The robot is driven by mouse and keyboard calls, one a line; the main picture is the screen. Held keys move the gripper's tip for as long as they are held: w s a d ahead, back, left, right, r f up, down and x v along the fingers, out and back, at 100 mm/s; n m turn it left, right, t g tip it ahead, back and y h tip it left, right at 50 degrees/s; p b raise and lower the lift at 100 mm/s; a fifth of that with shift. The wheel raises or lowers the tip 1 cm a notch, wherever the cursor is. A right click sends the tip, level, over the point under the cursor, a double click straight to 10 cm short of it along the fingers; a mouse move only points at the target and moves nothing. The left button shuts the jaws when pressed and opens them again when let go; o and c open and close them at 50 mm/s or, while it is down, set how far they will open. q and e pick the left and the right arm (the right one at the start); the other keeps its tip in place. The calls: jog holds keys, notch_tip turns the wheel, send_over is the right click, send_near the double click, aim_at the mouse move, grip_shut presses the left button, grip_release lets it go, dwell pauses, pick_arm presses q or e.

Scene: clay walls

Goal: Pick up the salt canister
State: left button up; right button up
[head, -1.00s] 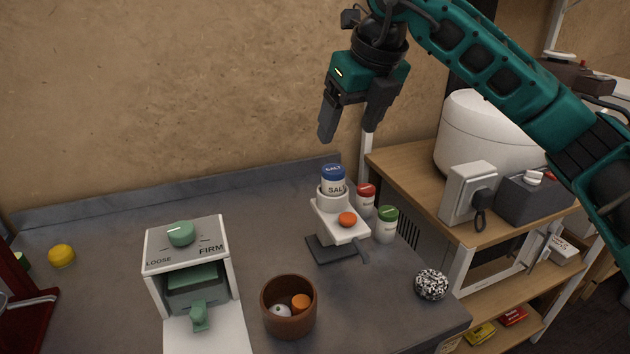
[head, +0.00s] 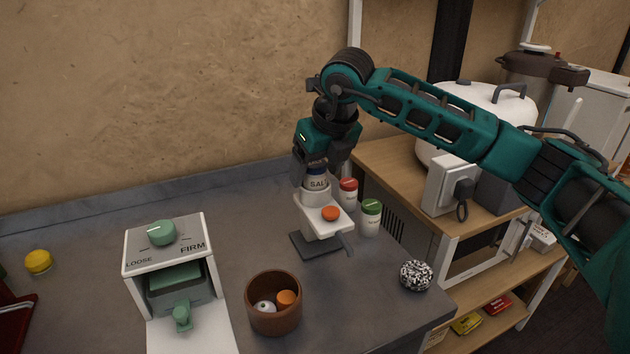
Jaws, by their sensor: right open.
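The salt canister (head: 317,182) stands upright in the white cup of a small stand (head: 314,200) on the grey counter. Its blue top is mostly hidden by my right gripper (head: 320,180). The right gripper points down, open, with one finger to the left of the canister and the other to its right and behind. I cannot tell whether the fingers touch it. My left gripper is not in view.
A red-lidded jar (head: 347,192) and a green-lidded jar (head: 370,217) stand close right of the stand. A brown bowl (head: 273,303) with balls, a speckled ball (head: 416,275) and a white LOOSE/FIRM box (head: 166,240) are nearby.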

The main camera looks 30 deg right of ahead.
jog(key=shift+c, duration=0.4)
jog(key=c, duration=1)
jog(key=shift+r, duration=0.1)
